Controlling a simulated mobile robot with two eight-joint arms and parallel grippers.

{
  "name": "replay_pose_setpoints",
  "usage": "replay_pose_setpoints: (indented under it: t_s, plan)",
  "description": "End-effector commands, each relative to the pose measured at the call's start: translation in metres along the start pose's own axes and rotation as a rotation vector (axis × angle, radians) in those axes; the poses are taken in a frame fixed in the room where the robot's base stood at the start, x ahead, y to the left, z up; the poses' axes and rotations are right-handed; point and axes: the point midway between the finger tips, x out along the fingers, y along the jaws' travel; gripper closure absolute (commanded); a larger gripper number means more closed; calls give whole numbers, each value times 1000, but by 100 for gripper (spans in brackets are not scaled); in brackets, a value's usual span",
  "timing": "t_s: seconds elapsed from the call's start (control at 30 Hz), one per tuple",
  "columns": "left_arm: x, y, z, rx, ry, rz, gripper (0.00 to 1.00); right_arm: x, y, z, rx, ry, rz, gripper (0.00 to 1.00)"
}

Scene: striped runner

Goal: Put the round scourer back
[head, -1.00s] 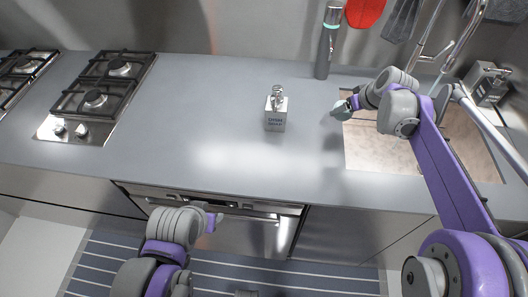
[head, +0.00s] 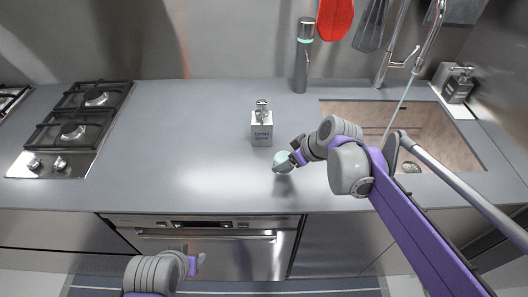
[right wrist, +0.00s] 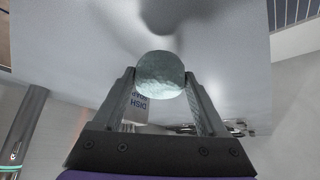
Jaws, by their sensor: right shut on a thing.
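The round scourer (head: 282,160) is pale blue-green and sits between the fingers of my right gripper (head: 291,160). In the head view it is over the grey counter, in front of the soap bottle and a little to its right. In the right wrist view the scourer (right wrist: 160,76) is clamped between both fingertips, with a dark shadow on the counter beyond it. My left gripper (head: 196,264) is low in the head view, in front of the counter by the oven; its finger opening is not clear.
A dish soap bottle (head: 261,129) stands close behind the scourer. The sink (head: 448,150) and tap (head: 387,68) are at the right, with a dark cylinder (head: 302,66) behind. A gas hob (head: 72,131) is at the left. The counter between hob and bottle is clear.

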Motion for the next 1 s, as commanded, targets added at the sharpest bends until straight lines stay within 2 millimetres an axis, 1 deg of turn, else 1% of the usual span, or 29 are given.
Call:
replay_pose_setpoints:
  t_s: [0.03, 0.1, 0.2, 0.3, 0.47, 0.57, 0.7, 0.8, 1.0]
  plan:
    - [-1, 0, -1, 0, 1, 0, 54, 8, -1, -14, -5, 0, -3, 100]
    - [-3, 0, -2, 0, 1, 0, 54, 18, 0, -29, -4, 0, -2, 100]
    - [-4, 0, -3, 0, 2, 0, 54, 30, 0, -46, -2, 1, -1, 100]
    - [-5, 0, -4, 0, 3, 0, 54, 37, 0, -57, -1, 0, 0, 100]
    - [-6, 0, -4, 0, 3, 0, 54, 42, 0, -65, 1, -1, 0, 100]
    - [-7, 0, -5, 0, 4, 0, 54, 48, 0, -74, -1, 0, -1, 100]
    - [-6, 0, -4, 0, 3, 0, 54, 68, 1, -60, 1, -1, 0, 100]
    - [-5, 0, -4, 0, 3, 0, 54, 77, 0, -54, 1, -1, 1, 100]
    - [-5, 0, -4, 0, 3, 0, 54, 78, 0, -53, 1, -1, 1, 100]
